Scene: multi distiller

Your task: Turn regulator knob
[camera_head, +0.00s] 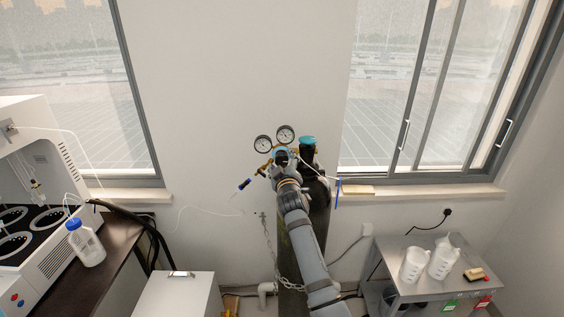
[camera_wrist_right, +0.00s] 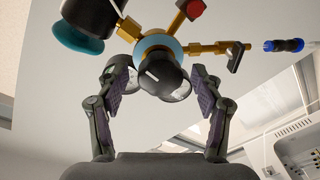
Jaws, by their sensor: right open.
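The regulator knob (camera_wrist_right: 165,78) is black with a white mark and shows between my right gripper's two fingers in the right wrist view. It is attached to the brass regulator (camera_wrist_right: 148,43), which has a light blue ring. My right gripper (camera_head: 284,162) reaches the regulator in the head view and hides most of the knob there. In the right wrist view its fingers are spread on either side of the knob, with visible gaps; I see no clear contact. Two round gauges (camera_head: 285,134) stand above the regulator. My left gripper is not in view.
A teal valve handwheel (camera_head: 307,140) sits on the dark gas cylinder (camera_head: 319,205), close to the right of my gripper. A chain (camera_head: 270,245) hangs by the cylinder. A metal cart (camera_head: 405,277) with white jugs stands at right, a white distiller (camera_head: 70,240) at left.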

